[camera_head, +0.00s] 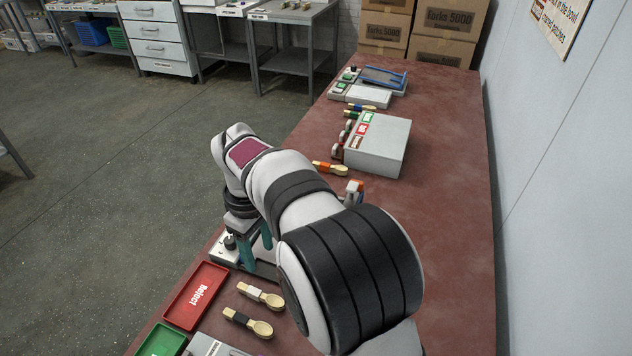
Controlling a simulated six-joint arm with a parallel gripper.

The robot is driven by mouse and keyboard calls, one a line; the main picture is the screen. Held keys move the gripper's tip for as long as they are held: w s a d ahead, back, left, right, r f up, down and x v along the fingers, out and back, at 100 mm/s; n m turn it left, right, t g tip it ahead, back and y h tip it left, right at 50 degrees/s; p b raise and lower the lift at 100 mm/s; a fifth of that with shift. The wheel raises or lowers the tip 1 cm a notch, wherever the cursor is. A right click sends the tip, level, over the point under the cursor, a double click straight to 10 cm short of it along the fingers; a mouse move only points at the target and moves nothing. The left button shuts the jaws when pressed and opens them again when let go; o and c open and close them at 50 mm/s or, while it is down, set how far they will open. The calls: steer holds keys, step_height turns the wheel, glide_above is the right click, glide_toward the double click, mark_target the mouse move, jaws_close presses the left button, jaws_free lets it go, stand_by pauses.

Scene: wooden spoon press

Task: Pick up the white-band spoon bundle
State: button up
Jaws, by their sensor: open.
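The white-band spoon bundle (260,295) lies on the reddish table near the front, its bowl end to the right and its handle end toward the red tray. The white band is near its middle. My gripper (258,258) points down with teal fingers apart and nothing seen between them. It shows above and behind the white-band bundle in the picture, apart from it, over a device with a black knob (230,242). My arm hides part of that device and the table to the right.
A black-band spoon bundle (247,322) lies just in front. A red Reject tray (197,294) and a green tray (162,341) stand left. A grey box (383,146), an orange-band bundle (329,168) and a blue-framed device (384,78) are farther back. The table's right side is clear.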

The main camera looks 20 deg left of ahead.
mark_target(262, 294)
steer(key=shift+n, duration=0.5)
steer(key=f, duration=0.5)
steer(key=a+f, duration=0.1)
steer(key=f, duration=1.1)
steer(key=shift+s+a, duration=0.15)
steer(key=shift+a, duration=0.15)
steer(key=shift+r, duration=0.1)
jaws_close()
